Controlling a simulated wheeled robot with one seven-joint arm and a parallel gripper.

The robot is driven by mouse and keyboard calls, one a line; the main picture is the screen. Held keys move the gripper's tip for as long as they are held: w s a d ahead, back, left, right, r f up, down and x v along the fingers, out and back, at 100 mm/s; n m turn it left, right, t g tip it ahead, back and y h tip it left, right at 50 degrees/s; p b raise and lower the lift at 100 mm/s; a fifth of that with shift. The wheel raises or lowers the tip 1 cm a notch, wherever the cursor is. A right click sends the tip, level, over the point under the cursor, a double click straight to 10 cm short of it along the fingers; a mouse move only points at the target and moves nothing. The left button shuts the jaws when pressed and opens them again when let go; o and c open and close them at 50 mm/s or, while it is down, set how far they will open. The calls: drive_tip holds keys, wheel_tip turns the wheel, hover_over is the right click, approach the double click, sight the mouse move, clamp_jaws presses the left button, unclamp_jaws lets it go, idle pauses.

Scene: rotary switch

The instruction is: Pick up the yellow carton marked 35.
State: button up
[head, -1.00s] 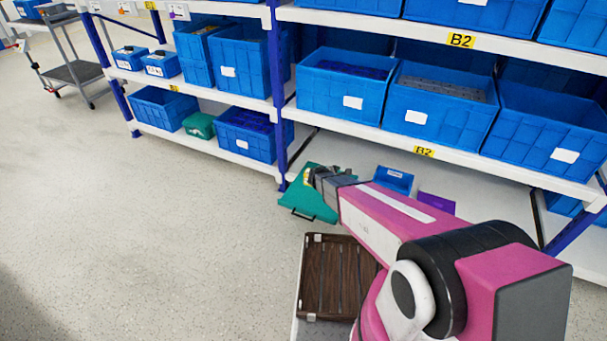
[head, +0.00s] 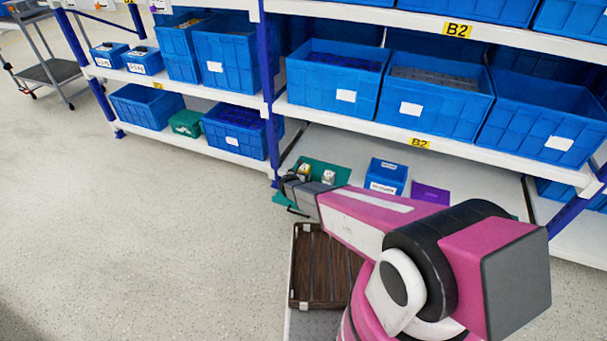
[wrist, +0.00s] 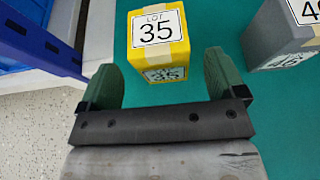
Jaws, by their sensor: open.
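The yellow carton marked 35 (wrist: 158,38) stands on a green surface in the wrist view, with white "LOT 35" labels on its top and front. It lies just beyond my gripper (wrist: 168,72), roughly between the lines of the two green fingers. The fingers are apart and nothing is between them. In the head view the carton (head: 305,170) is small, on the green mat (head: 318,166) on the lower shelf. My gripper (head: 293,190) shows there at the mat's near left, partly hidden by my arm.
A grey carton (wrist: 282,35) with a white label stands right of the yellow one. A blue post (wrist: 40,45) rises at the left. On the lower shelf are a blue bin (head: 386,177) and a purple item (head: 431,193). A brown slatted crate (head: 325,265) is nearer.

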drive_tip(key=x, duration=0.5)
drive_tip(key=c, duration=1.1)
